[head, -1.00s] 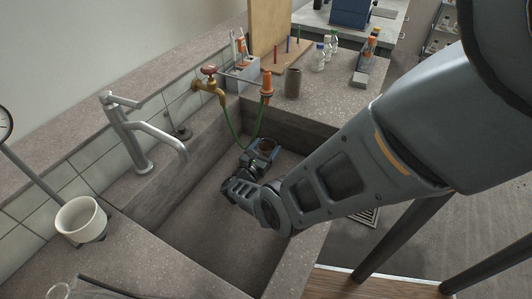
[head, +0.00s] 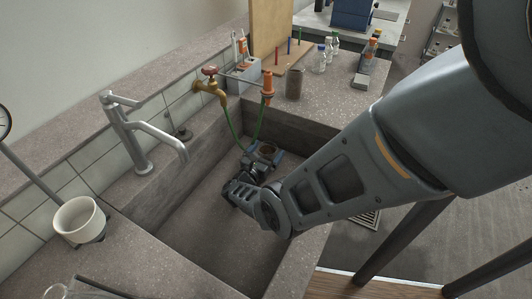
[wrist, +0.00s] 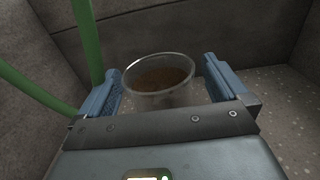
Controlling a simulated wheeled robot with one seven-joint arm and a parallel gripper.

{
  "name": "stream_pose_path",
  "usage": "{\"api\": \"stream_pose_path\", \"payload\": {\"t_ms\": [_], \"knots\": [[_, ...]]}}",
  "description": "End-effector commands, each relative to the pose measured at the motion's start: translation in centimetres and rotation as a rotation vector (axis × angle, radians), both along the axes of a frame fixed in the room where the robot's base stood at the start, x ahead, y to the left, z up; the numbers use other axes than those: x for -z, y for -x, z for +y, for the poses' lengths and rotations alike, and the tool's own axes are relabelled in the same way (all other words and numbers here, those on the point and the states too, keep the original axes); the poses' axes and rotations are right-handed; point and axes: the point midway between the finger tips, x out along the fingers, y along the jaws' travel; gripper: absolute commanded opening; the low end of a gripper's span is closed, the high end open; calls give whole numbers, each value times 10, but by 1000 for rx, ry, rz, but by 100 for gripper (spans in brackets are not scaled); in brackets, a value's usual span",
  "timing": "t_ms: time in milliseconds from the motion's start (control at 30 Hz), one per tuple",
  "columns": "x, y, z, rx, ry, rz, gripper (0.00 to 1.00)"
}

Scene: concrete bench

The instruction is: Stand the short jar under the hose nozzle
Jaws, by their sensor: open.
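The short jar is a clear glass with brown contents. It stands upright in the sink in the wrist view (wrist: 160,84), and it shows small in the head view (head: 267,149). My gripper (wrist: 162,66) is open, with one blue finger on each side of the jar and a small gap at each side. In the head view my gripper (head: 262,157) is low in the sink. The orange hose nozzle (head: 267,86) hangs from a bar above the sink's far edge, higher than the jar. A green hose (head: 234,132) loops down from the brass tap.
The brass tap (head: 209,86) and grey faucet (head: 145,135) line the sink's left side. A brown jar (head: 294,83) and several bottles stand on the far bench. The near sink floor (head: 215,235) is clear. In the wrist view, the green hose (wrist: 87,40) runs close to the left finger.

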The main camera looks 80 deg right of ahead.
Motion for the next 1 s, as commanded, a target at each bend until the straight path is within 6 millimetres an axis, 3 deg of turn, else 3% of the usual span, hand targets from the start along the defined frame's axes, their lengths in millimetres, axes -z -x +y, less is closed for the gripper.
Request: {"api": "stream_pose_path", "payload": {"t_ms": [167,700,1000], "knots": [[-4,-1,3,-1,0,1,100],[-3,-29,88,-4,0,0,100],[-3,-36,113,-1,1,1,100]]}}
